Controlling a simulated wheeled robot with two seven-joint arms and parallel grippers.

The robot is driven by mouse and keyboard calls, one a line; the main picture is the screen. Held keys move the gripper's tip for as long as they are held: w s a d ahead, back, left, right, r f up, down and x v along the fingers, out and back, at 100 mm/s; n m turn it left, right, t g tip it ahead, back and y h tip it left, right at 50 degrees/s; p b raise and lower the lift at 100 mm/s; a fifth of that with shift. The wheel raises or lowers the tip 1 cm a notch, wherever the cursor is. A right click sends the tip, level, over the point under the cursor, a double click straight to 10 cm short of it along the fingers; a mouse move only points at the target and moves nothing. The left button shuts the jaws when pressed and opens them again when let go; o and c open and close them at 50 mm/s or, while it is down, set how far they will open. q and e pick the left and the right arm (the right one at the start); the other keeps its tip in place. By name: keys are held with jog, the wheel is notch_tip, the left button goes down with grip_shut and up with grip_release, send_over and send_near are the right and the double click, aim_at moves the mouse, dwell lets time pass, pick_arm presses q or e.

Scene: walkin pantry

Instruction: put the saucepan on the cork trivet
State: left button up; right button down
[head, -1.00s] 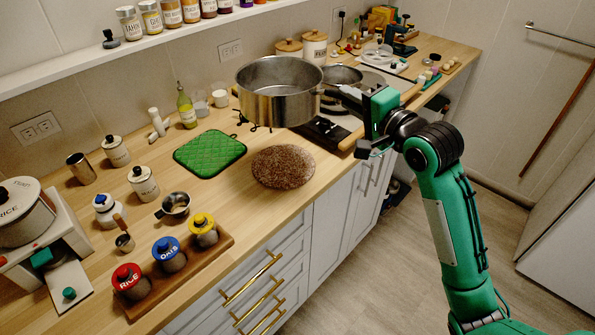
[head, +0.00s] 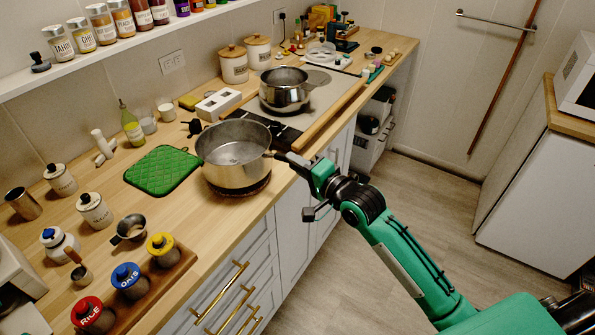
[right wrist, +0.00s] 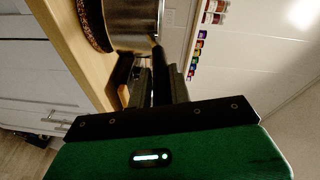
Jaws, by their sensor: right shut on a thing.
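The steel saucepan (head: 234,173) is upright over the round brown speckled cork trivet (head: 240,192), whose front edge shows beneath it. The pan hides most of the trivet. In the right wrist view the pan (right wrist: 135,18) is right against the trivet (right wrist: 92,25) or very close to it; I cannot tell whether its base touches. My right gripper (head: 301,163) is shut on the saucepan's dark handle (right wrist: 155,62), to the right of the pan. The pan is empty inside. My left gripper is not in view.
A green quilted mat (head: 162,170) lies just left of the pan. Behind are a hob with a second steel pot (head: 285,92) and a white block-shaped holder (head: 218,104). A wooden rack with lidded jars (head: 163,249) stands at the front left.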

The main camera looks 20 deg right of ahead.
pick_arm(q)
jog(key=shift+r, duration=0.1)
pick_arm(e)
jog(key=shift+f, duration=1.2)
jog(key=c, duration=1.3)
grip_release()
jog(key=shift+f, duration=0.15)
pick_arm(q)
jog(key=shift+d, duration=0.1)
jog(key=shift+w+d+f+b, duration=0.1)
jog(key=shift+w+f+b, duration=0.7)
jog(key=shift+b, duration=0.2)
pick_arm(e)
jog(key=v, duration=1.2)
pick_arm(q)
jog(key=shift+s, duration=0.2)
